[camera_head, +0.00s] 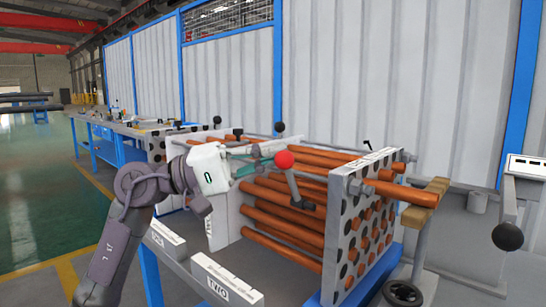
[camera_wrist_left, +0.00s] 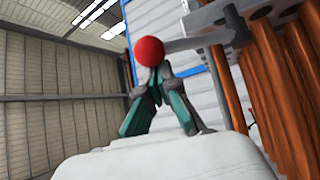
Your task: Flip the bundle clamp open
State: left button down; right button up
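A lever with a red ball knob (camera_head: 284,159) stands in front of the bundle of orange-brown tubes; I take it to be the bundle clamp's handle. Its grey arm runs down and right from the knob. My left gripper (camera_head: 262,157), with green finger pads, reaches in from the left with its tips close beside the knob. In the left wrist view the red knob (camera_wrist_left: 150,51) sits right at the tips of my left gripper (camera_wrist_left: 156,76). The fingers converge and look shut; I cannot tell whether they touch the knob. My right gripper is not in view.
The tubes pass through a drilled end plate (camera_head: 350,232). A stand with a wooden top (camera_head: 424,192) and handwheel (camera_head: 403,292) is at right, near a black ball knob (camera_head: 508,236). Labelled blocks (camera_head: 226,282) lie on the bench front. A blue-framed wall stands behind.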

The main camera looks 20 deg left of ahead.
pick_arm(q)
jog(key=shift+a+f, duration=0.1)
jog(key=v, duration=1.1)
jog(key=shift+s+a, duration=0.2)
jog(key=shift+a, duration=0.15)
